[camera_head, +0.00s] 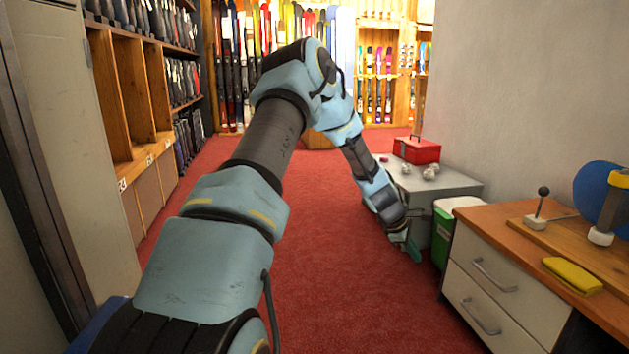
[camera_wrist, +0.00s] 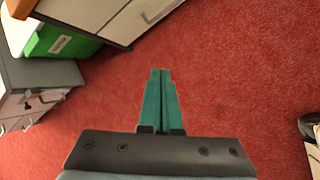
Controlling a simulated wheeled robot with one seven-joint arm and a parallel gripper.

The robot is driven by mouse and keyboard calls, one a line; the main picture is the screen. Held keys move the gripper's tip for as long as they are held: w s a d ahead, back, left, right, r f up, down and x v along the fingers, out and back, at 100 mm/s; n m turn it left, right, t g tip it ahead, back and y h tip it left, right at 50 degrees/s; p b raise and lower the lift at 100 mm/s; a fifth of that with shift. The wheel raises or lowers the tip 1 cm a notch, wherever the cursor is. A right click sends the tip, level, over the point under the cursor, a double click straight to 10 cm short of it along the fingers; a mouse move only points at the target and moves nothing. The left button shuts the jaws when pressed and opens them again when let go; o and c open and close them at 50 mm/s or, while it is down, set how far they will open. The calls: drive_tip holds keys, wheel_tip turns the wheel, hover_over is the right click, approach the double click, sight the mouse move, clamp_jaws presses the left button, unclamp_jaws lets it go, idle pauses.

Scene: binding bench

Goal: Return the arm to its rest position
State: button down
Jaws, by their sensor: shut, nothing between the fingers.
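My arm reaches forward from the lower left of the head view, bends at a high elbow and slopes down to the right. My gripper (camera_head: 413,252) hangs over the red carpet, close to the green bin and the grey cabinet. In the wrist view my gripper (camera_wrist: 161,72) has its two teal fingers together, with nothing between them. Red carpet lies beyond the fingertips.
A green bin (camera_head: 444,230) stands between a grey cabinet (camera_head: 455,188) bearing a red toolbox (camera_head: 416,150) and a wooden-topped drawer bench (camera_head: 510,290). A yellow object (camera_head: 572,275) lies on the bench. Wooden shelves (camera_head: 135,90) line the left. Carpet (camera_head: 330,300) between is clear.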

drive_tip(key=s+a+r+m+y, duration=0.1)
drive_tip(key=s+a+r+m, duration=0.25)
drive_tip(key=a, duration=0.35)
drive_tip(key=s+a+r+m+y, duration=0.2)
drive_tip(key=a+r, duration=0.2)
drive_tip(key=a, duration=0.4)
drive_tip(key=s+a+r+m+y, duration=0.1)
drive_tip(key=s+a+r+m, duration=0.25)
drive_tip(key=a, duration=0.35)
drive_tip(key=s+a+r+m+y+p, duration=0.2)
drive_tip(key=s+a+r+m, duration=0.3)
drive_tip(key=s+a, duration=0.8)
wheel_tip(320, 180, up, 38)
drive_tip(key=w+p, duration=0.1)
drive_tip(key=p, duration=3.6)
drive_tip(key=shift+w+a+r+n+p, duration=0.15)
drive_tip(key=shift+w+a+n+p, duration=0.05)
drive_tip(key=shift+n+p, duration=0.2)
